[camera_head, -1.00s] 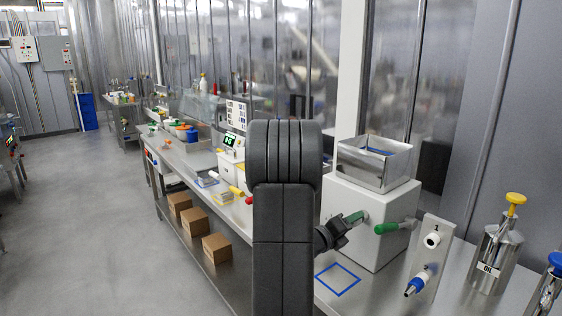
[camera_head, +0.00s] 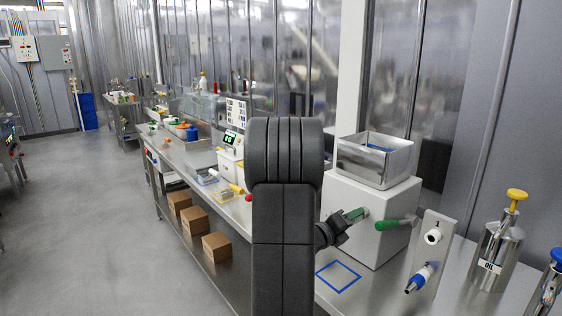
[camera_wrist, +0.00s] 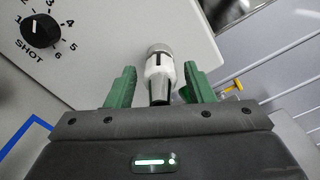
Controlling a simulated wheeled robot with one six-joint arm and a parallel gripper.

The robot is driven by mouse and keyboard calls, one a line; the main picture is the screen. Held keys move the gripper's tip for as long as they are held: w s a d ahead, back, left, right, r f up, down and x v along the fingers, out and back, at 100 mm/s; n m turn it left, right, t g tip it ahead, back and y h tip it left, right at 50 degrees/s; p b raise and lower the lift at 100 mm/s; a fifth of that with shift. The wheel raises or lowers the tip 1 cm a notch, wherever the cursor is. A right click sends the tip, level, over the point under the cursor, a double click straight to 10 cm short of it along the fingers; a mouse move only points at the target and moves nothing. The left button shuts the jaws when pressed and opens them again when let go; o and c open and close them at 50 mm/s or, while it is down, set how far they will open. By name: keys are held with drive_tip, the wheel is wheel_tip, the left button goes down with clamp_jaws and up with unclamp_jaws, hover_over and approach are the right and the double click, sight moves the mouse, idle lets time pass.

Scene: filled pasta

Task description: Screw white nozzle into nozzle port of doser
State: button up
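The doser is a white box (camera_head: 368,215) with a steel hopper (camera_head: 375,160) on top, at the right of the bench. In the wrist view, the white nozzle (camera_wrist: 160,75) with a grey tip sits at the metal port (camera_wrist: 160,48) on the doser's face, its tip pointing towards my gripper. It looks in line with the port; how far it is screwed in I cannot tell. My gripper (camera_wrist: 160,88) has its green fingers on either side of the nozzle, with visible gaps, so it is open. In the head view my arm hides the nozzle.
A green handle (camera_head: 394,225) sticks out beside the doser. An upright plate (camera_head: 429,258) marked 1 bears a white round fitting (camera_head: 432,237) and a blue nozzle (camera_head: 420,278). An oil bottle (camera_head: 494,256) stands right. A blue square outline (camera_head: 338,277) is bare.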

drive_tip(key=c, duration=0.9)
drive_tip(key=shift+f+m+b, duration=0.3)
drive_tip(key=shift+b, duration=0.6)
drive_tip(key=m+b, duration=0.6)
drive_tip(key=b, duration=0.6)
drive_tip(key=shift+m, duration=0.3)
drive_tip(key=m+b, duration=0.3)
drive_tip(key=b, duration=0.3)
drive_tip(key=shift+m, duration=0.3)
drive_tip(key=shift+r+m, duration=0.25)
drive_tip(key=shift+m, duration=0.05)
drive_tip(key=shift+f+b, duration=0.1)
drive_tip(key=shift+b, duration=0.3)
